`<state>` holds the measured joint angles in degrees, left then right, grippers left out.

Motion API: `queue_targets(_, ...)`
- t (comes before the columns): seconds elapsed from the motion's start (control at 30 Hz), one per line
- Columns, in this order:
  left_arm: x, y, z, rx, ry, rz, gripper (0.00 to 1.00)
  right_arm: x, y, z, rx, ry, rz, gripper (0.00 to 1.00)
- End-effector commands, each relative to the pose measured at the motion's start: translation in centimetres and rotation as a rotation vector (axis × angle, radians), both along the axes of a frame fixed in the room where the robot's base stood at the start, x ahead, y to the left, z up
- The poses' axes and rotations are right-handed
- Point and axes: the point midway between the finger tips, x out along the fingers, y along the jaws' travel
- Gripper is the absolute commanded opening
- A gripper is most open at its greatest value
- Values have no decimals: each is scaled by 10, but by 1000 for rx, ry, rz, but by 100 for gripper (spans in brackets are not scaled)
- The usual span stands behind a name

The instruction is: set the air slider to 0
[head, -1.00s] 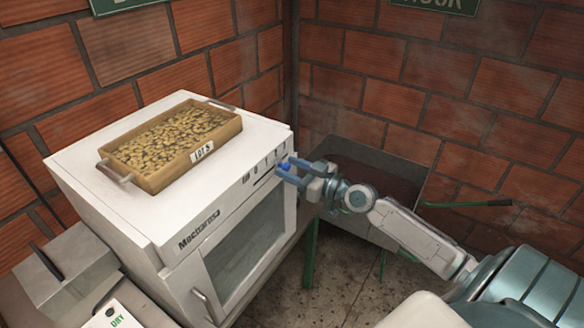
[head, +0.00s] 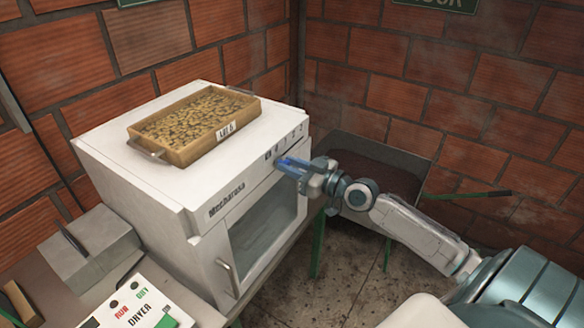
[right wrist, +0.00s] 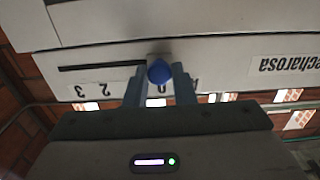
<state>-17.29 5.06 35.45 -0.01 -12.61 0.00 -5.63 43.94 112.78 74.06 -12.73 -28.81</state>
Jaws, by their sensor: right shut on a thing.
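The white machine (head: 140,190) marked Mecharosa has a slider on its upper front, under a row of number marks. In the right wrist view, which shows the front upside down, a blue slider knob (right wrist: 160,72) sits between the two fingers of my right gripper (right wrist: 160,80), which is shut on it. The dark slot (right wrist: 100,68) runs left from the knob, past the marks 2 and 3. The mark at the knob is partly hidden by the fingers. In the head view my right gripper (head: 288,166) covers most of the slider. My left gripper is not in view.
A wooden tray of beans (head: 165,153) labelled LOT sits on top of the machine. A dryer panel (head: 135,305) and a grey box (head: 85,250) are at lower left. A dark bin (head: 400,165) with a green handle stands behind my right arm.

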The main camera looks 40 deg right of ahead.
Motion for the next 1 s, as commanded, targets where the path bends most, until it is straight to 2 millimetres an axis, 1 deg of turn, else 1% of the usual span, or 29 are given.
queue_targets(0.03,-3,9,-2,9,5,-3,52,-1,3,3,1,-4,8,0)
queue_targets(0.1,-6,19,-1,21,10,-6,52,-1,4,4,2,-5,10,0)
queue_targets(0.17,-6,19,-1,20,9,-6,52,-2,5,4,3,-4,11,0)
queue_targets(0.3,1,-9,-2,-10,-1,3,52,-2,4,4,3,-2,10,0)
queue_targets(0.4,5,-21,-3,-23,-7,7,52,-2,4,3,3,-1,10,0)
queue_targets(0.43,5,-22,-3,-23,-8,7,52,-2,4,3,3,-1,10,28)
queue_targets(0.5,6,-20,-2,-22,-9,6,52,-2,4,3,3,-2,10,42)
queue_targets(0.53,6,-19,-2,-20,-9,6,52,-2,4,4,3,-2,9,44)
queue_targets(0.8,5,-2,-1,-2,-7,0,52,-1,3,4,2,-5,8,44)
queue_targets(0.93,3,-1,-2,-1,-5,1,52,-6,1,4,-1,-3,6,44)
queue_targets(1.0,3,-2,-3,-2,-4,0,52,-11,-2,3,-3,-3,6,44)
